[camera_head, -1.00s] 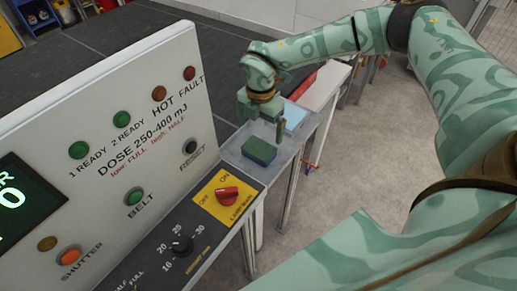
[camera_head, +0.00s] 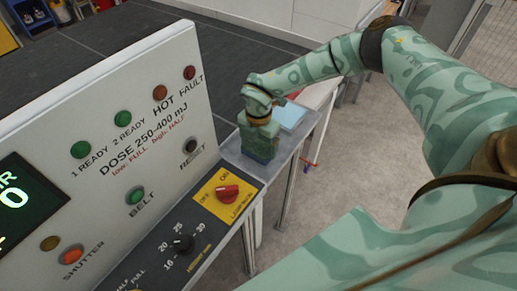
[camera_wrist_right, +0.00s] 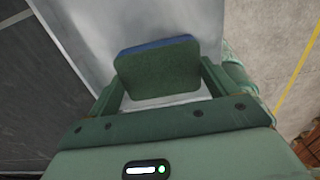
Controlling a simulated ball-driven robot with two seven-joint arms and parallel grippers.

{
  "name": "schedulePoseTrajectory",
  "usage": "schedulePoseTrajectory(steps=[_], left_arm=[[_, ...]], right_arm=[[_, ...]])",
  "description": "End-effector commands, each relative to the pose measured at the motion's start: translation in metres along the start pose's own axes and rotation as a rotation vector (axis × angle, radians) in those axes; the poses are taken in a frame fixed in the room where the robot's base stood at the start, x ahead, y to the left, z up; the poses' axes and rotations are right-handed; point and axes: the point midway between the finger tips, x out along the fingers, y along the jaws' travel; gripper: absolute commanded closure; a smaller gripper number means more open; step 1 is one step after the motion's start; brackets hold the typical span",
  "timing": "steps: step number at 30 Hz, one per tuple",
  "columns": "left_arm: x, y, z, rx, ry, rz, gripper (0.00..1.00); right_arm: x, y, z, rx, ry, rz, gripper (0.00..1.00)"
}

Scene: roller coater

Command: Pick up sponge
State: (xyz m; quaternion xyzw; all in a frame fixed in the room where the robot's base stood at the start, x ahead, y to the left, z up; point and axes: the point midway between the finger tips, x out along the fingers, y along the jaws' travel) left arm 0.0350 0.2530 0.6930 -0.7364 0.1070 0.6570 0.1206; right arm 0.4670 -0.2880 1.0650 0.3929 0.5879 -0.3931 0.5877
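The sponge (camera_wrist_right: 158,72) is a small block with a green face and a blue layer along its far edge. In the right wrist view it lies on a pale grey metal surface between the two fingers of my right gripper (camera_head: 260,150). The fingers are apart, one on each side of the sponge, with narrow gaps showing. In the head view my right gripper is low over the table end and hides most or all of the sponge. My left gripper is not in view.
The grey metal table (camera_head: 283,147) carries a light blue pad (camera_head: 290,117) behind my gripper. A white control panel (camera_head: 120,120) stands close on the left. A red lamp switch (camera_head: 228,193) is in front. Open floor (camera_head: 350,170) lies to the right.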

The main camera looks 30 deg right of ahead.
Motion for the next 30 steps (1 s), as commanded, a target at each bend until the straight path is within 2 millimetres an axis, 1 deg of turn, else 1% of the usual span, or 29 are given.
schedulePoseTrajectory(steps=[8,11,14,17,20,25,26,30], left_arm=[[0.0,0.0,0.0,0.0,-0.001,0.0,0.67],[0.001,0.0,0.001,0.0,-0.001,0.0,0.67],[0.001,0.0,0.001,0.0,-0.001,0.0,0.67],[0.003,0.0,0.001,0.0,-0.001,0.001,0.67],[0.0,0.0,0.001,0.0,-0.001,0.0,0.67],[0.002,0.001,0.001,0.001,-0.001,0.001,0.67],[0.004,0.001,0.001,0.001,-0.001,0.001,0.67],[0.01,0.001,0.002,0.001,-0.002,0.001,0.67]], right_arm=[[-0.001,0.0,0.0,0.0,0.0,0.0,0.36],[-0.004,0.001,0.001,0.0,-0.001,0.001,0.36],[-0.013,0.001,0.0,0.0,0.0,0.002,0.36],[-0.03,0.001,0.001,0.001,0.0,0.005,0.36],[-0.052,-0.012,-0.01,-0.003,0.002,0.002,0.36],[-0.096,-0.042,-0.033,-0.002,0.001,0.005,0.36],[-0.096,-0.05,-0.04,-0.003,0.003,0.001,0.36],[-0.111,-0.078,-0.061,-0.003,0.001,0.004,0.36]])
